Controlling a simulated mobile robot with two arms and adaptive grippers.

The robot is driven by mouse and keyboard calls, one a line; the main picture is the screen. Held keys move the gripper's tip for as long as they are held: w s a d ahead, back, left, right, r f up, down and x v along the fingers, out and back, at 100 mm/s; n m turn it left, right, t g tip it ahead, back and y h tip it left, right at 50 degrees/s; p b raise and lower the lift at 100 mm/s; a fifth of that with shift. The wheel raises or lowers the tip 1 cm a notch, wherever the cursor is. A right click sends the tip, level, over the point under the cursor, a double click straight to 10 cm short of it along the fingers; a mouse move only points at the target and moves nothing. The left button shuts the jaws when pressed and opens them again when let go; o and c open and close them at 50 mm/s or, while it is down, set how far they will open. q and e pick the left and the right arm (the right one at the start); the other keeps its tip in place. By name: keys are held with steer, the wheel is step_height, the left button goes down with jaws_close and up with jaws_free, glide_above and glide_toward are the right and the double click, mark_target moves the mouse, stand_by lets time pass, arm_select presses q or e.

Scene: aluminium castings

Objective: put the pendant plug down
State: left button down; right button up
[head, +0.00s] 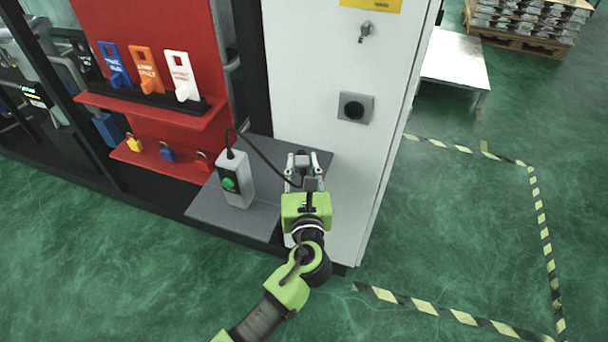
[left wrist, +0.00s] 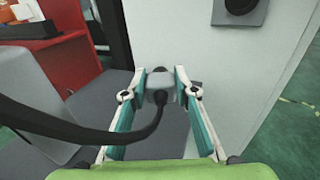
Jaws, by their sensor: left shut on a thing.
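The pendant plug (left wrist: 160,86) is a small grey block with a black cable (left wrist: 60,125). My left gripper (head: 303,164) is shut on it; in the left wrist view the two fingertips (left wrist: 160,82) sit on either side of the plug. In the head view the plug is mostly hidden by the gripper. The plug is over the grey shelf (head: 252,217), beside the white cabinet; I cannot tell whether it touches the shelf. The grey pendant (head: 236,181) with a green button stands upright on the shelf to the left, joined to the plug by the cable. My right gripper is not in view.
The white cabinet (head: 325,60) rises behind the gripper, with a dark round socket (head: 355,108) and a key lock (head: 366,32). A red board (head: 150,25) at left holds tags and padlocks. Striped floor tape (head: 432,309) and a pale table (head: 455,60) lie right.

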mark_target(304, 174)
arm_select(q)
steer(key=shift+w+d+f, duration=0.15)
steer(key=shift+w+f, duration=0.05)
steer(key=shift+f, duration=0.1)
step_height(304, 174, down, 2)
steer(key=shift+w+f+b, duration=0.1)
steer(key=shift+f+b, duration=0.15)
steer(key=shift+b, duration=0.1)
steer(key=shift+f, duration=0.35)
steer(key=shift+f, duration=0.1)
steer(key=shift+f+b, duration=0.4)
steer(key=shift+f, duration=0.1)
steer(key=c, duration=1.6)
jaws_free()
